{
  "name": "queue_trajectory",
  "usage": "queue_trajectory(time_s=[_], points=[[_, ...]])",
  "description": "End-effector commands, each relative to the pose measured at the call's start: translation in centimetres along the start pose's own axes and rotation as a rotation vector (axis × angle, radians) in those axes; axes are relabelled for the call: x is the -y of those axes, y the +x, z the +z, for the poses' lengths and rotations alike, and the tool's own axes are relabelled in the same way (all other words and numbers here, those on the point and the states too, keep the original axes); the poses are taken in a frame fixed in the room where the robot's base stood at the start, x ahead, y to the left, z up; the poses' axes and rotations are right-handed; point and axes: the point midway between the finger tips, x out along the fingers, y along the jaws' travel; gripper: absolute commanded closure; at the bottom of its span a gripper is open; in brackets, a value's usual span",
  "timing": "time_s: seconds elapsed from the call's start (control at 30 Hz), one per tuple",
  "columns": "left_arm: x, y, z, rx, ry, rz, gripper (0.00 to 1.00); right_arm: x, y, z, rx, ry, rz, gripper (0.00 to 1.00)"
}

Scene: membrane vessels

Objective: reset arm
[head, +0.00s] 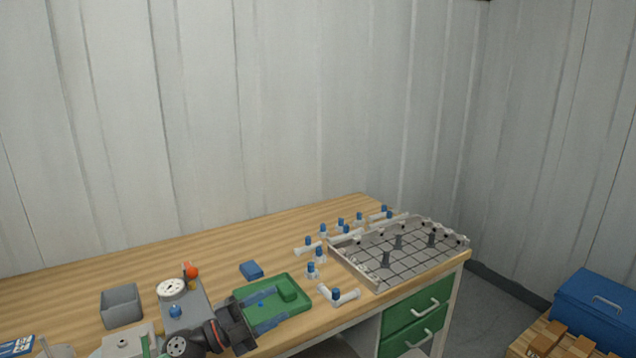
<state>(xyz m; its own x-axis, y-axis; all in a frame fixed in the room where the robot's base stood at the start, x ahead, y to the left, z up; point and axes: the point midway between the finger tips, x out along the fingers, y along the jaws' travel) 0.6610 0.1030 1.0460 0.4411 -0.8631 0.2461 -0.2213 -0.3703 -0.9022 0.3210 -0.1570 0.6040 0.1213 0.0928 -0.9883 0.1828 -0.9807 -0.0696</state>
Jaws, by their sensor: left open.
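My left gripper (280,306) comes in from the lower left. Its two bluish fingers are spread apart over the green tray (297,294) on the wooden workbench (215,252). I see nothing held between the fingers. It cannot be told whether the fingers touch the tray. My right gripper is not in view.
White vessels with blue caps (310,270) stand or lie right of the green tray. A gridded rack (375,275) fills the bench's right end. A grey bin (121,306), a gauge (172,289) with an orange knob and a blue block (251,270) are nearby.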

Motion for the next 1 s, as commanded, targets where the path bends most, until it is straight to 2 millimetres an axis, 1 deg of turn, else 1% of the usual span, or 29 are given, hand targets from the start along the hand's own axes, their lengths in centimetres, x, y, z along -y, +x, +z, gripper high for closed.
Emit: queue_trajectory(time_s=[0.03,0.17,0.27,0.37,0.47,0.57,0.6,0.67,0.73,0.87,0.9,1.0], points=[[0.1,-0.3,-0.2,0.044,-0.042,-0.080,0.52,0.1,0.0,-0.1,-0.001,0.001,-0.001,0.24],[0.7,-1.8,0.5,0.192,-0.144,-0.268,0.52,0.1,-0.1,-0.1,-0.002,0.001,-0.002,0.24],[0.4,-3.7,1.4,0.330,-0.231,-0.386,0.52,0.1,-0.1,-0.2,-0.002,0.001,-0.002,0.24],[-0.7,-6.2,2.5,0.485,-0.323,-0.477,0.52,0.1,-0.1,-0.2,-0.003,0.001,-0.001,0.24],[-2.5,-9.1,3.4,0.653,-0.423,-0.539,0.52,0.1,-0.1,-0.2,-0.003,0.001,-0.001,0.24],[-5.3,-12.2,3.9,0.828,-0.529,-0.572,0.52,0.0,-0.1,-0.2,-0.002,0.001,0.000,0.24],[-6.5,-13.5,4.0,0.900,-0.573,-0.576,0.52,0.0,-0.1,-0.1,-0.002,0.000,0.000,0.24],[-8.7,-15.5,3.9,1.007,-0.640,-0.573,0.52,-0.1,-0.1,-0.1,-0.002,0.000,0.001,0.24],[-11.3,-17.8,3.3,1.132,-0.720,-0.554,0.52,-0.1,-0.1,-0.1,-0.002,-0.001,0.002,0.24],[-16.6,-21.9,1.2,1.355,-0.874,-0.477,0.52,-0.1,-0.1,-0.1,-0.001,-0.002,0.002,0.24],[-18.2,-23.0,0.2,1.418,-0.921,-0.443,0.52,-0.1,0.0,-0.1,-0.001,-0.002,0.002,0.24],[-21.5,-25.3,-2.1,1.544,-1.021,-0.356,0.52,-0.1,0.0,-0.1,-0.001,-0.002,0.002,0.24]])
